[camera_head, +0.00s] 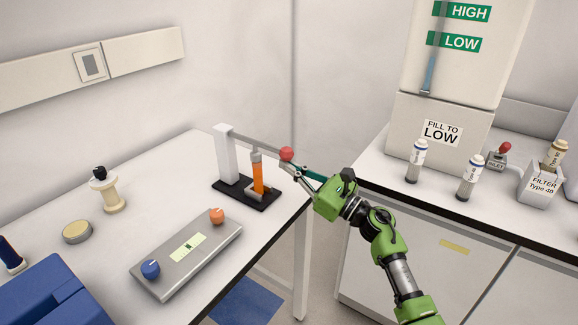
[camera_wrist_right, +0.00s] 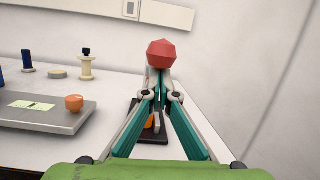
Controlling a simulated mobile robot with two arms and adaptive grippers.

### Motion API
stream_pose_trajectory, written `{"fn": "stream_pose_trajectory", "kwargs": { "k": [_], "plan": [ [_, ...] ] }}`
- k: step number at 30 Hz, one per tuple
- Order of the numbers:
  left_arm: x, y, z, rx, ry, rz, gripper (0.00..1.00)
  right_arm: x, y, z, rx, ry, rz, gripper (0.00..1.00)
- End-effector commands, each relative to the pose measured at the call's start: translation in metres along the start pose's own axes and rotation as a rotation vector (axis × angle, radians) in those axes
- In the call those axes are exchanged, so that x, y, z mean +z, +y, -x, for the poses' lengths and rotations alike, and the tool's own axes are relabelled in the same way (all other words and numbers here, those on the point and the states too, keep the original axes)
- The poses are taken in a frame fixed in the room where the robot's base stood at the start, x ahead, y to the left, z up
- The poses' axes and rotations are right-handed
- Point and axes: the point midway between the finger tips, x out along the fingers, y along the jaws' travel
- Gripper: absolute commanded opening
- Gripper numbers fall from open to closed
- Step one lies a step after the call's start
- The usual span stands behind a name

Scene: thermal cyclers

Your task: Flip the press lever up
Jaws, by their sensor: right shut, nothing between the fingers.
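The press stands near the right corner of the left table, with a white post (camera_head: 228,155), a black base (camera_head: 247,192) and an orange cylinder (camera_head: 258,179) under its arm. Its lever (camera_head: 262,142) runs from the post to a red knob (camera_head: 287,154) and slopes slightly down toward the knob. My right gripper (camera_head: 291,167) is shut and empty, with its fingertips at or just below the red knob. In the right wrist view, the knob (camera_wrist_right: 161,54) shows just beyond the closed fingertips (camera_wrist_right: 160,76). I cannot tell whether they touch. My left gripper is not in view.
A flat grey device (camera_head: 187,258) with blue and orange knobs lies in front of the press. A blue box (camera_head: 45,295) is at lower left. The right counter (camera_head: 395,183) holds the tall dispenser (camera_head: 440,130) and vials. Free floor separates the tables.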

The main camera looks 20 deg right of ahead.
Motion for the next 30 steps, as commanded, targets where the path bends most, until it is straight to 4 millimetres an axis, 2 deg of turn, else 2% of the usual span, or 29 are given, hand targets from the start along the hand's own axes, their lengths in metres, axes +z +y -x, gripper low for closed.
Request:
{"fn": "stream_pose_trajectory", "kwargs": {
  "k": [5, 17, 20, 24, 30],
  "plan": [
    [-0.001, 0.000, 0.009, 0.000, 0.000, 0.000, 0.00, 0.006, -0.001, -0.001, 0.002, 0.011, 0.001, 0.00],
    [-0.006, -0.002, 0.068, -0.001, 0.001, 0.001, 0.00, 0.041, -0.004, -0.008, 0.015, 0.124, 0.008, 0.00],
    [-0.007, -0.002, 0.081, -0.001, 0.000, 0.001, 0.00, 0.060, -0.006, -0.013, 0.017, 0.139, 0.013, 0.00],
    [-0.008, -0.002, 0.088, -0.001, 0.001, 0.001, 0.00, 0.083, -0.008, -0.024, 0.015, 0.136, 0.009, 0.00],
    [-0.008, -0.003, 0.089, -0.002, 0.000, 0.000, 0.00, 0.094, -0.009, -0.029, 0.013, 0.130, 0.006, 0.00]
  ]
}}
